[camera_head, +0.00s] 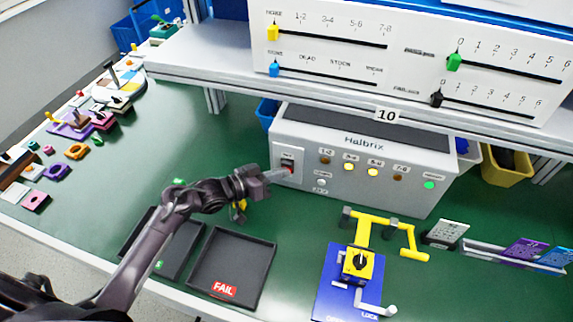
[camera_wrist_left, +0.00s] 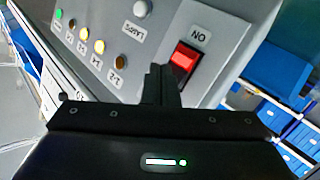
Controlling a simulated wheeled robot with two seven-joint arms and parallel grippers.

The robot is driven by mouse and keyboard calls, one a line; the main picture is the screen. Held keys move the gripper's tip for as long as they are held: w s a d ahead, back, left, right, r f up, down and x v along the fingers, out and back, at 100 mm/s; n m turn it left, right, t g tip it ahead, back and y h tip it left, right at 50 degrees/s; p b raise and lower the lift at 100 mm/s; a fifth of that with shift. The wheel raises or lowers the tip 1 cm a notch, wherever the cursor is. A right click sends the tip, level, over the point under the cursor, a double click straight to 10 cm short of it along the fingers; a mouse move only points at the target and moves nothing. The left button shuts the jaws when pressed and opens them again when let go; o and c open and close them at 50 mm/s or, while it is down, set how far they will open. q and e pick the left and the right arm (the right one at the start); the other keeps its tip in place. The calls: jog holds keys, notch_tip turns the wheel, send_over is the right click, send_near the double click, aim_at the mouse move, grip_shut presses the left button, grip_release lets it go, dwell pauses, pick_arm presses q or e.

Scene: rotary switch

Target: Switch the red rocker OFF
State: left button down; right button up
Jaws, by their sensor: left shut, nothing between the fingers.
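The red rocker (camera_wrist_left: 184,60) sits in a black frame on the front of the grey Halbrix box (camera_head: 352,160). In the wrist view a label reading ON is above it, and its upper part looks bright red. In the head view the rocker (camera_head: 287,167) is at the left end of the box front, partly behind my fingers. My left gripper (camera_head: 285,173) is shut and empty, with its fingertips close to the rocker. In the wrist view the fingertips (camera_wrist_left: 161,70) are just left of and below the rocker; I cannot tell if they touch. My right gripper is not in view.
A row of lamps (camera_head: 372,172) and a push button (camera_head: 321,182) are to the right of the rocker. A shelf (camera_head: 200,55) with slider panels overhangs the box. Black trays (camera_head: 262,250) and a blue board with a yellow switch (camera_head: 335,285) lie in front.

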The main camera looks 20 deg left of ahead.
pick_arm(q)
jog(key=shift+w, duration=0.35)
dwell(0.6)
jog(key=shift+s+r, duration=0.1)
jog(key=shift+s+p, duration=0.5)
jog(key=shift+s, duration=0.25)
jog(key=s+p, duration=0.2)
jog(key=s, duration=0.1)
jog(key=s+f, duration=0.1)
jog(key=s, duration=0.1)
jog(key=shift+a+p, duration=0.1)
jog(key=shift+p, duration=0.3)
